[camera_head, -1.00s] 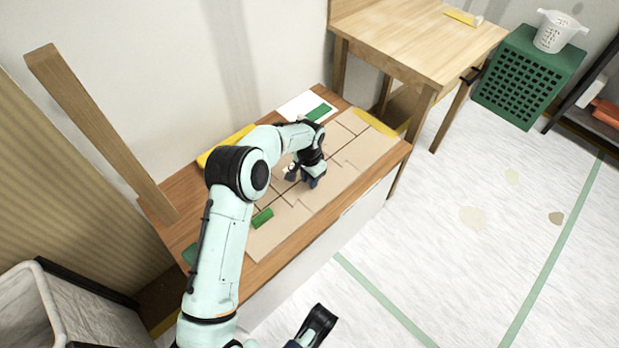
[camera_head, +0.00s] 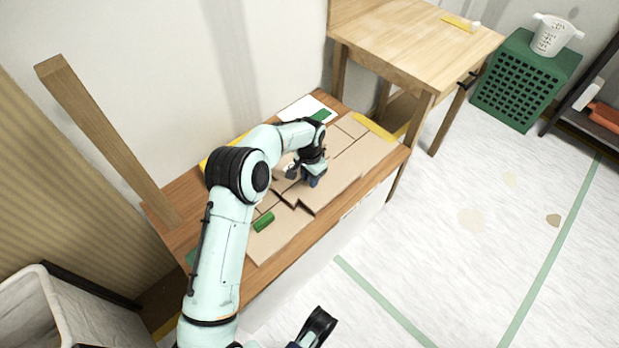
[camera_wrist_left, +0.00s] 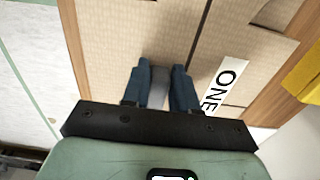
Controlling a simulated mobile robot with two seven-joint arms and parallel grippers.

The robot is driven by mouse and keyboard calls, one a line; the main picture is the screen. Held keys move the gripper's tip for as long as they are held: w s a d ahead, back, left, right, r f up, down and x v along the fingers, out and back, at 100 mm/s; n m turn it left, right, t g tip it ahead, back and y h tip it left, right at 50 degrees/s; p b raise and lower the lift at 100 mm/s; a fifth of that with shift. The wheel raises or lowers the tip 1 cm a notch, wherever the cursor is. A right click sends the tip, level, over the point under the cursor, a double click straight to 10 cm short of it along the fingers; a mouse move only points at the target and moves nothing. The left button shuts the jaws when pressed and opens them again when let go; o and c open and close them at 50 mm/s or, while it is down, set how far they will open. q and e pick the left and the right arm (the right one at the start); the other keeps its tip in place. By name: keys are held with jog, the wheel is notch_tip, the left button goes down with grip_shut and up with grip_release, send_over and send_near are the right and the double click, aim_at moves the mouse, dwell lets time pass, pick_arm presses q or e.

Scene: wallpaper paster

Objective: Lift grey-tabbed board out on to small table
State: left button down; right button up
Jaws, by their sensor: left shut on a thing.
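The grey-tabbed board (camera_head: 338,186) is a tan interlocking piece, raised slightly above the other tan boards (camera_head: 283,230) on the low wooden bench. It also shows in the left wrist view (camera_wrist_left: 110,35). My left gripper (camera_head: 314,180) is shut on its grey tab, which shows between the blue fingers (camera_wrist_left: 157,92) in the wrist view. The arm hides part of the boards. A light wooden table (camera_head: 415,38), apparently the small table, stands behind and to the right. My right gripper (camera_head: 318,325) is at the bottom edge, its jaw opening unclear.
A green block (camera_head: 263,222) lies on the boards. A white strip reading "ONE" (camera_wrist_left: 225,85) lies beside the held tab. A wooden post (camera_head: 105,140) rises at left. A green crate (camera_head: 525,80) stands right of the table. The floor at right is open.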

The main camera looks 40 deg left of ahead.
pick_arm(q)
jog(key=shift+r, duration=0.15)
jog(key=shift+r+p, duration=1.1)
jog(key=shift+r, duration=0.85)
